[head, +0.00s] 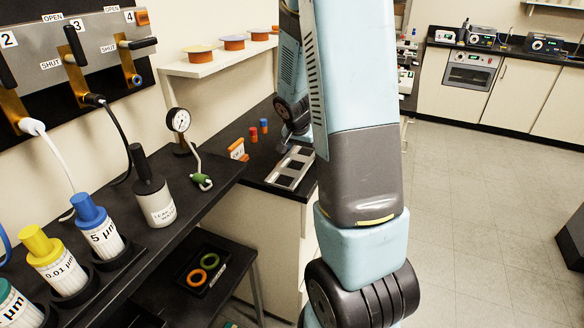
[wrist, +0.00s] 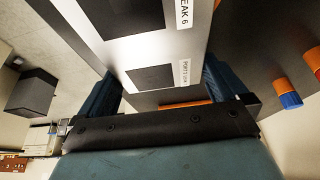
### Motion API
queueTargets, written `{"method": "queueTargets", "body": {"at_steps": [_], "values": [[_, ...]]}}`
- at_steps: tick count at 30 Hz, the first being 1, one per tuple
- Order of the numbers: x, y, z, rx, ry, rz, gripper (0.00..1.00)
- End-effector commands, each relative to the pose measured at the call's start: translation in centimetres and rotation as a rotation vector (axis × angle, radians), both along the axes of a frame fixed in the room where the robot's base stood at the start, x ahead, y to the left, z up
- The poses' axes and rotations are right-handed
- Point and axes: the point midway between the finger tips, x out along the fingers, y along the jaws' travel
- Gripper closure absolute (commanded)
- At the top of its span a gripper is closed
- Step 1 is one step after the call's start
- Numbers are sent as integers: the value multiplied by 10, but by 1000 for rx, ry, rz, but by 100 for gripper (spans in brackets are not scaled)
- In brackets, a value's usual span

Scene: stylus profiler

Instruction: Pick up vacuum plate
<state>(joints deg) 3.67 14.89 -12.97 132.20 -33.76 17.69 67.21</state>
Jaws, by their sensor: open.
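The vacuum plate appears to be the flat silver plate with square dark openings (head: 302,157), lying on the dark bench top beside my arm. It also shows large in the wrist view (wrist: 182,50), with white labels along one side; one reads "LEAK 6". My gripper (wrist: 160,80) is open, with its two blue fingers on either side of the plate's near end in that view. I cannot tell whether they touch it. In the head view my gripper (head: 293,136) is small and partly hidden by my arm, just behind the plate.
A shelf (head: 215,62) overhangs behind. Open floor (head: 470,190) lies right.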

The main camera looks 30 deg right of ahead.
Motion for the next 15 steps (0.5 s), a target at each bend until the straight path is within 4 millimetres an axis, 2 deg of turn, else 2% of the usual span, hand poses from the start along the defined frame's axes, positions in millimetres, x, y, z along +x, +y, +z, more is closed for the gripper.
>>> {"method": "queueTargets", "body": {"at_steps": [8, 15], "values": [[0, 0, -1, 0, 0, 0, 1], [0, 0, -2, 0, 0, 0, 24]]}}
